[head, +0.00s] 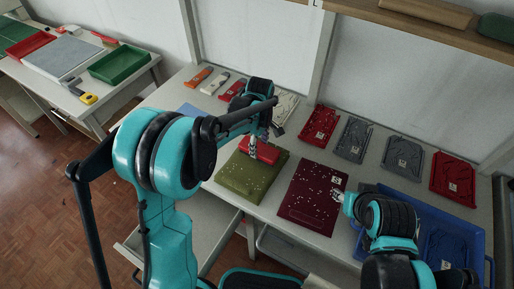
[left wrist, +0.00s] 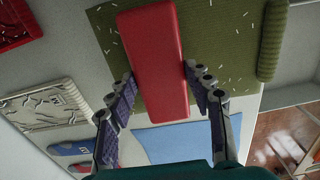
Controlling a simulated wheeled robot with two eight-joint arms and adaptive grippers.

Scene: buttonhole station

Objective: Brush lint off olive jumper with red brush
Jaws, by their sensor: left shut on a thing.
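The olive jumper (head: 240,180) lies folded on the table, speckled with white lint bits; it also fills the top of the left wrist view (left wrist: 225,45). My left gripper (head: 258,146) is shut on the red brush (head: 265,153), one finger on each long side. The brush is over the back part of the jumper; in the left wrist view the brush (left wrist: 154,55) hides the cloth beneath it. I cannot tell whether its underside touches the cloth. My right gripper (head: 339,196) is by the right edge of a maroon garment; its fingers are too small to judge.
The maroon garment (head: 305,200), also speckled, lies right of the olive jumper. Several red and grey flat pieces (head: 355,138) lie along the back. A blue tray (head: 410,210) is at right. A blue cloth (left wrist: 185,138) lies beside the jumper. Several brushes (head: 198,77) lie back left.

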